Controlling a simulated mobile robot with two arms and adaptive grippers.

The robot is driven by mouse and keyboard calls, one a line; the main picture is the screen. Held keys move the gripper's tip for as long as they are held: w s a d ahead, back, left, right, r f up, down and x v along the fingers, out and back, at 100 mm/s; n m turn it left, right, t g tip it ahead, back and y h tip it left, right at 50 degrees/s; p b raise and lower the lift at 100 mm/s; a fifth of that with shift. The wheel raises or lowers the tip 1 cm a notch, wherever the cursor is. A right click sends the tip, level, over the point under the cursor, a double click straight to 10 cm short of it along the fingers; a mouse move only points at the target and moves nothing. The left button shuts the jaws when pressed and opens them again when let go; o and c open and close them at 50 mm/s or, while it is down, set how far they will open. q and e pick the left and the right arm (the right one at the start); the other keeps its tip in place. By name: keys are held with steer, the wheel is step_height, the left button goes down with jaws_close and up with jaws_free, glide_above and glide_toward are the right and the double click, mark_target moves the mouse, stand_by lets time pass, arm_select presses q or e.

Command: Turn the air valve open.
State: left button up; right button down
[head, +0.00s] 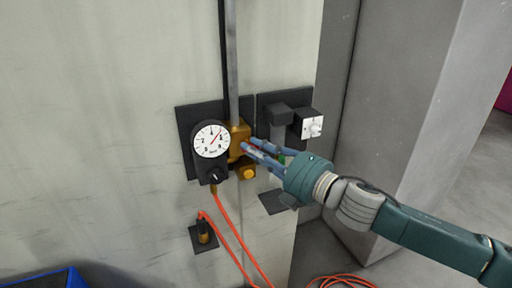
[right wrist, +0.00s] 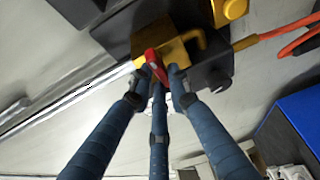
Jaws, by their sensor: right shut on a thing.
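The air valve is a brass block (head: 237,140) on a dark wall plate, beside a round white pressure gauge (head: 211,140). Its red handle (right wrist: 153,62) shows in the right wrist view, standing out from the brass block (right wrist: 165,44). My right gripper (head: 256,150) reaches in from the right in the head view, with its blue fingers at the valve. In the right wrist view the fingertips (right wrist: 157,80) close around the red handle. The fingers hide part of the handle in the head view. My left gripper is in neither view.
A grey pipe (head: 232,60) runs up from the valve. A dark panel with a white switch (head: 312,127) is right of it, close to my right gripper. An orange hose (head: 232,228) hangs below the gauge. A blue bin (head: 62,279) stands at the lower left.

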steer(key=shift+f, duration=0.1)
steer(key=c, duration=1.6)
jaws_free()
steer(key=shift+c, duration=0.2)
steer(key=v, duration=1.2)
